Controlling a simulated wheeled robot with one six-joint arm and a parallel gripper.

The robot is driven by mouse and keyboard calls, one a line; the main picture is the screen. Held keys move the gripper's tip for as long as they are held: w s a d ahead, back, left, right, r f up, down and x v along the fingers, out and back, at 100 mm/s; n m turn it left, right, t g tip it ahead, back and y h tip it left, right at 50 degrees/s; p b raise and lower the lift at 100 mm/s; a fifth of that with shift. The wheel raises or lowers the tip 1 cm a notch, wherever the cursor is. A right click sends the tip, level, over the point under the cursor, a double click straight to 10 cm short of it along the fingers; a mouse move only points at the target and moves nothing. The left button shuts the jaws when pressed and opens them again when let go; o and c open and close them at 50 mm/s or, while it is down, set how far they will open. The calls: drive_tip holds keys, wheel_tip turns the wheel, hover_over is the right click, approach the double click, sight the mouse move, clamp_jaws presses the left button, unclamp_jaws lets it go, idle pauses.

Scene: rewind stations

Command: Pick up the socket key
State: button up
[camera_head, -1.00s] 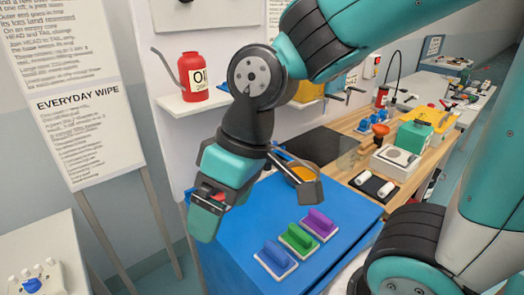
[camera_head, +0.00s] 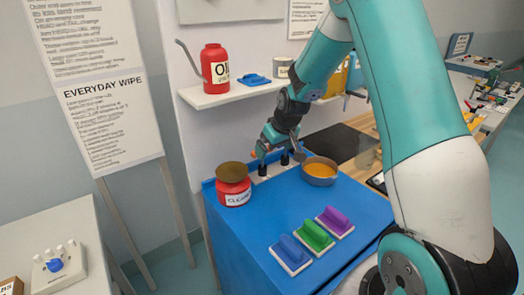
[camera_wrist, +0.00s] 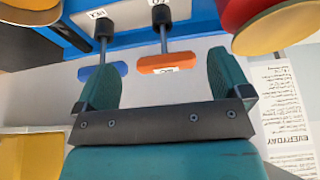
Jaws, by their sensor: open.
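Two T-shaped keys stand upright in a pale holder at the back of the blue cabinet. In the wrist view one has an orange handle (camera_wrist: 168,63) with a white tag, the other a blue handle (camera_wrist: 97,72). Both have grey shafts and black lower ends. The tags are too small for me to tell surely which is the socket key. My gripper (camera_head: 275,143) is above the holder, open and empty. In the wrist view, the orange handle shows between my fingertips and the blue handle beside the left finger. In the head view my gripper mostly hides the handles.
A red can (camera_head: 234,194) with a brown top stands left of the keys; a grey bowl (camera_head: 320,181) with orange contents stands right. Blue, green and purple blocks (camera_head: 314,235) lie at the cabinet's front. A shelf (camera_head: 232,93) with a red oil can is above. The cabinet's middle is clear.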

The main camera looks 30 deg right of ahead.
drive_tip(key=w, duration=0.1)
drive_tip(key=w+f+p, duration=0.1)
drive_tip(key=w, duration=0.1)
drive_tip(key=w+f+p, duration=0.1)
drive_tip(key=w, duration=0.1)
drive_tip(key=shift+w+a+f, duration=0.1)
drive_tip(key=shift+w+a, duration=0.05)
drive_tip(key=shift+w+f, duration=0.1)
drive_tip(key=shift+f, duration=0.25)
drive_tip(key=shift+c, duration=0.3)
drive_tip(key=c, duration=0.6)
